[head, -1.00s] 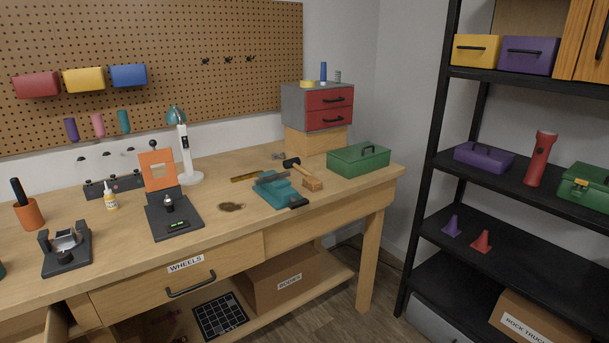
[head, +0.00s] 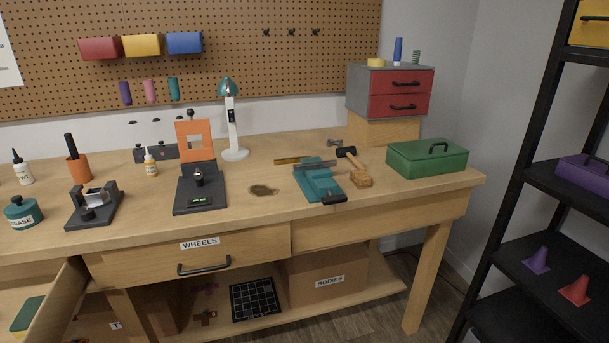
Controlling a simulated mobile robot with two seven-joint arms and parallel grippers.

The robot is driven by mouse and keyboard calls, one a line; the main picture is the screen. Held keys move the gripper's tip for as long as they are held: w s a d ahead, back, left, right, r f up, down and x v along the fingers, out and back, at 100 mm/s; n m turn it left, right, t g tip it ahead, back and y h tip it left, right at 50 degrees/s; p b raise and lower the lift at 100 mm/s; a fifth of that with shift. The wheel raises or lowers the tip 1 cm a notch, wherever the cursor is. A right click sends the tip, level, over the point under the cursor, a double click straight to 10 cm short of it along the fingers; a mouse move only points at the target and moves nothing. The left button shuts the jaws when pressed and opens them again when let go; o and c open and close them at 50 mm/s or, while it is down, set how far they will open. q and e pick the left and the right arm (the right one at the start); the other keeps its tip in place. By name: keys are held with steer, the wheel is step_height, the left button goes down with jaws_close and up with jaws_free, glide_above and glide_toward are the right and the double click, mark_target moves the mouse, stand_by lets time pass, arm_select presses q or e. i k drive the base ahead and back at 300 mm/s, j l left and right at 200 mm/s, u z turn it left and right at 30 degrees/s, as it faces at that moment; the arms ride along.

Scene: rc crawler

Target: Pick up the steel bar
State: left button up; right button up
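A teal vise (head: 321,184) sits on the workbench, right of centre. A thin grey metal piece (head: 316,164) shows at its top; it may be the steel bar or part of the vise jaws, I cannot tell which. A brass-coloured strip (head: 288,161) lies just left of it. A small grey metal part (head: 335,142) lies behind, near the mallet. Neither of my grippers is in view.
A mallet (head: 360,176) lies right of the vise, close to a green toolbox (head: 427,158). A dark stand with an orange plate (head: 200,190) and a lamp (head: 234,130) stand to the left. A drawer (head: 40,312) is open at lower left. A black shelf (head: 520,160) stands right.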

mark_target(332, 162)
steer(key=l, duration=0.3)
steer(key=i+l+u, duration=0.4)
steer(key=i, duration=0.2)
steer(key=i+l+u, duration=0.4)
steer(key=l, duration=0.3)
steer(key=i, duration=0.1)
